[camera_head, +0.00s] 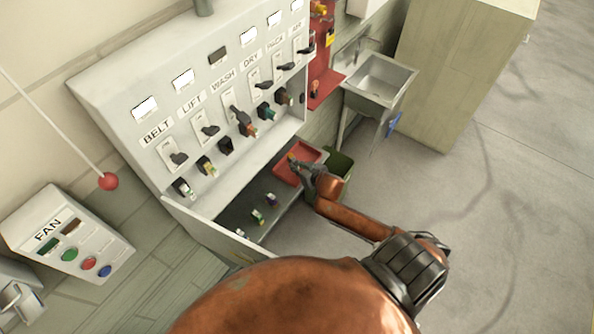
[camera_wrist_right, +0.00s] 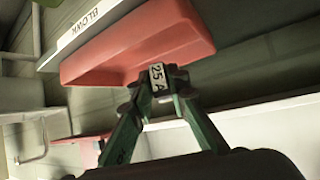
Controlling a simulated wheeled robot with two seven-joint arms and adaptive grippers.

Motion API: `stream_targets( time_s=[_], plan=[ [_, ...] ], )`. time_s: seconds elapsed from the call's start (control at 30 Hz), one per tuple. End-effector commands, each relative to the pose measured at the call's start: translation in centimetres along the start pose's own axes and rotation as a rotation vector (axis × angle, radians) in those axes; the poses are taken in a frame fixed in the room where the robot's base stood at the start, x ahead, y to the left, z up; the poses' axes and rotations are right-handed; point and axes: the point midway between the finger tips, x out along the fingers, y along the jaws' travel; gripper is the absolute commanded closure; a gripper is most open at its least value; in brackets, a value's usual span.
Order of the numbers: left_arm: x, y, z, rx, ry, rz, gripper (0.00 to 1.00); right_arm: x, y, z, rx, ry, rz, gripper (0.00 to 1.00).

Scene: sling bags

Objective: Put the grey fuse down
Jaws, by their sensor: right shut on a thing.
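My right gripper (camera_head: 300,166) is at the red tray (camera_head: 311,154), at the right end of the open shelf under the switch panel. In the right wrist view, my right gripper (camera_wrist_right: 160,95) is shut on the grey fuse (camera_wrist_right: 157,77), which has a white label reading 25A. The red tray (camera_wrist_right: 140,45) is right behind the fuse in that view, and I cannot tell whether they touch. A label beside the tray reads BLOWN. In the head view the gripper covers most of the held fuse. My left gripper is not in view.
Loose fuses (camera_head: 257,215) lie on the dark shelf left of the tray. The panel (camera_head: 140,72) carries labelled switches, with more fuses below them. A green bin (camera_head: 345,161) stands right of the tray, and a sink (camera_head: 378,76) lies beyond. A FAN box (camera_head: 62,240) is at left.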

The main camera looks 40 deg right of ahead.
Motion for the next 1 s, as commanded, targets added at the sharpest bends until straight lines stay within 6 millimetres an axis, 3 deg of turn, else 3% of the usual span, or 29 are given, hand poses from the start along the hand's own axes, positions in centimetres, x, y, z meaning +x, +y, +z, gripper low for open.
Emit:
stream_targets(
  time_s=[0.27, 0.63, 0.67, 0.9, 1.0],
  plan=[
    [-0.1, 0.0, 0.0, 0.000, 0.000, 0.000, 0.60, 2.1, 0.2, 2.6, 0.000, -0.002, 0.001, 1.00],
    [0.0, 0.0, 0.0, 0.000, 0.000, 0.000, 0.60, 2.4, 0.1, 3.0, 0.000, -0.001, -0.001, 1.00],
    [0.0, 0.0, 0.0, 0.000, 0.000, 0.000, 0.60, 2.4, 0.1, 3.0, 0.000, -0.002, -0.001, 0.84],
    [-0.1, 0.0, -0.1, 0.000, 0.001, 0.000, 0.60, 2.4, 0.2, 2.9, 0.000, -0.002, 0.000, 0.68],
    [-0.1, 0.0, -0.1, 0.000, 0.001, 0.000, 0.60, 2.4, 0.2, 2.9, 0.000, -0.002, 0.000, 0.67]
  ],
)
